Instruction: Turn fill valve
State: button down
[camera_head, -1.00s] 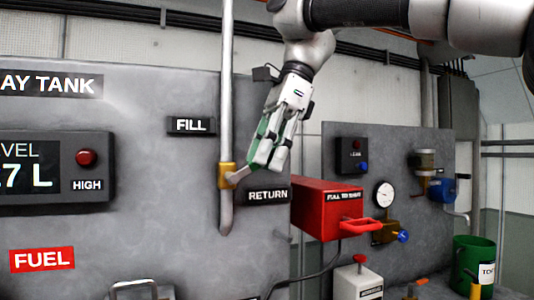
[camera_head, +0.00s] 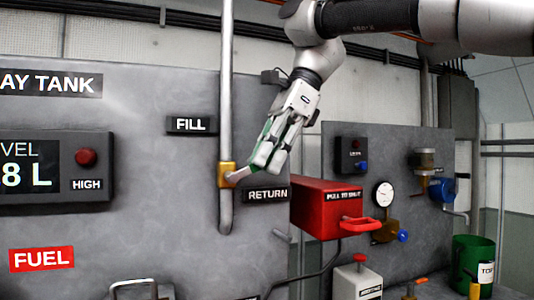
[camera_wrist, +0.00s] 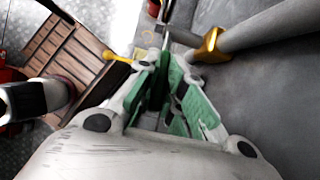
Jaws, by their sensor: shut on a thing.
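The fill valve (camera_head: 227,174) has a brass-yellow body on a vertical grey pipe, below and right of the FILL label (camera_head: 191,125). Its short grey lever (camera_head: 239,176) points right and slightly up from the body. My gripper (camera_head: 257,165) comes down from the upper right, and its green-padded fingers are shut on the lever's outer end. The fingers hide that end. In the wrist view the brass valve body (camera_wrist: 210,47) is at upper right, just beyond my gripper (camera_wrist: 168,66).
A RETURN label (camera_head: 268,195) is just below my gripper. A red pull-to-shut box (camera_head: 327,212) with a handle juts out to the lower right. The level display (camera_head: 30,165) at left reads a value ending in 8 L, beside a red HIGH lamp (camera_head: 86,157).

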jog(key=y, duration=0.1)
jog(key=f+g+y, duration=0.1)
jog(key=shift+w+d+f+y, duration=0.2)
jog(key=shift+d+f+y, duration=0.1)
jog(key=shift+d, duration=0.05)
jog(key=shift+d+f+g+y, duration=0.1)
jog(key=shift+f+g+y, duration=0.55)
jog(key=shift+y, duration=0.35)
jog(key=c, duration=1.5)
grip_release()
jog(key=shift+f, duration=0.1)
jog(key=v, duration=1.2)
